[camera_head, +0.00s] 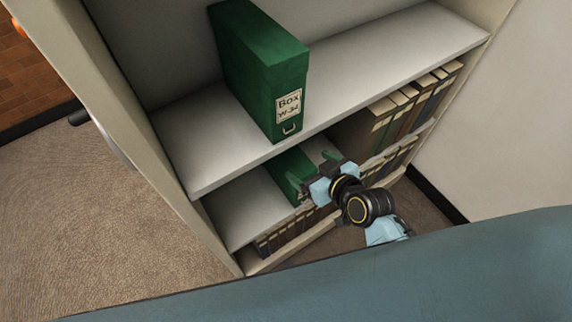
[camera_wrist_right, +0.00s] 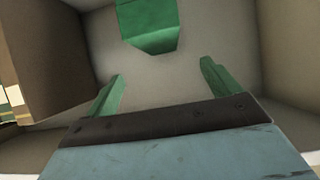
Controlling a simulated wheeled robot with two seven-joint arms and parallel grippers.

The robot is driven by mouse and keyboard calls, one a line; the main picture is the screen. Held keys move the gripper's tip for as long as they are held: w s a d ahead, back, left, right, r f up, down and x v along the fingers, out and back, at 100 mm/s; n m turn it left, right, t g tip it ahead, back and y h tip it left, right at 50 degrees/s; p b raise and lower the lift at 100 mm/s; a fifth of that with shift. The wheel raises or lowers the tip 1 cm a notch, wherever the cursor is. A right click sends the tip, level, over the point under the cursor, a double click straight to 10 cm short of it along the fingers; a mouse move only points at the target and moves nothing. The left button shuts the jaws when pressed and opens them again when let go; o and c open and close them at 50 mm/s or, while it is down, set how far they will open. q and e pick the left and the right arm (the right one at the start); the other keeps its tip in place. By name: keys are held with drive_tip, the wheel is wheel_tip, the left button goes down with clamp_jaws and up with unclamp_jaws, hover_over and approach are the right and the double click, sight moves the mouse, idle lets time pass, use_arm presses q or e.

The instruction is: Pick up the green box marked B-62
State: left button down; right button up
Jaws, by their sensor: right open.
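A green box (camera_head: 288,170) stands on the lower shelf, partly hidden by the shelf above and by my right gripper; its label cannot be seen. Another green box (camera_head: 262,62) stands upright on the upper shelf, with a label that reads "Box" and a code that looks like W-34. My right gripper (camera_head: 313,175) is open at the front of the lower green box. In the right wrist view, its two green fingers (camera_wrist_right: 162,75) are apart with nothing between them, and a green box (camera_wrist_right: 149,28) shows beyond them. My left gripper is out of view.
The upper shelf (camera_head: 400,48) lies above my right gripper. Several binders (camera_head: 405,108) fill the right of the lower shelf, and more stand on the shelf below. The lower shelf (camera_head: 240,208) is bare left of the green box.

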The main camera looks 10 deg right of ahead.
sight(291, 154)
drive_tip(key=b+x, duration=0.1)
drive_tip(key=x, duration=0.4)
drive_tip(key=shift+w+a+f, duration=0.1)
drive_tip(key=shift+w+f, duration=0.05)
drive_tip(key=shift+w, duration=0.15)
drive_tip(key=b+x, duration=0.2)
drive_tip(key=x, duration=0.2)
drive_tip(key=shift+f, duration=0.1)
drive_tip(key=shift+w+f, duration=0.2)
drive_tip(key=shift+w, duration=0.2)
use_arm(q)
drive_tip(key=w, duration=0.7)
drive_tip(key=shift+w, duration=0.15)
use_arm(e)
drive_tip(key=c, duration=1.9)
drive_tip(key=shift+r, duration=0.1)
clamp_jaws()
drive_tip(key=shift+r, duration=0.1)
